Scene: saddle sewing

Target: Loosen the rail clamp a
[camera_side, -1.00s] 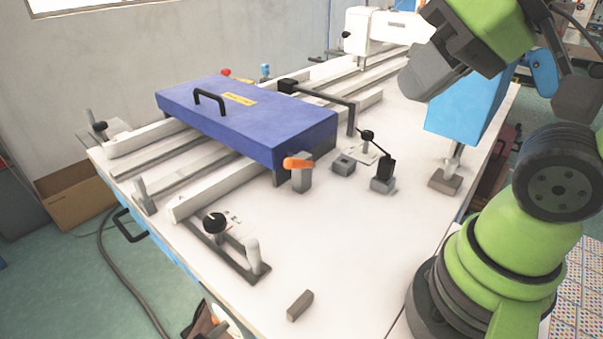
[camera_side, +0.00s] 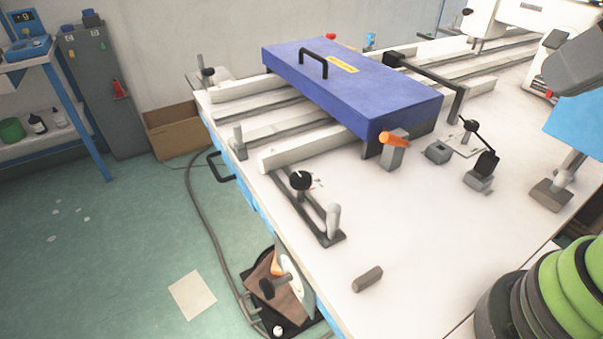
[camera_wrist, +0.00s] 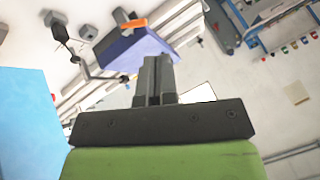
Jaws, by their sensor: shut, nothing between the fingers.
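Several clamp-like parts stand around the blue box (camera_side: 352,85) on the white table; no label tells me which is rail clamp a. A grey post with an orange lever (camera_side: 394,139) stands at the box's near right corner. The lever also shows in the wrist view (camera_wrist: 133,24). A black knob (camera_side: 301,180) sits on a dark slotted bracket near the front rail end. My gripper (camera_wrist: 157,62) is shut and empty in the wrist view, apart from the clamps.
A black-handled lever clamp (camera_side: 486,165) and a small grey block (camera_side: 437,151) stand right of the box. Pale rails (camera_side: 312,150) run under it. A loose grey piece (camera_side: 367,279) lies near the table's front edge. The table between is clear.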

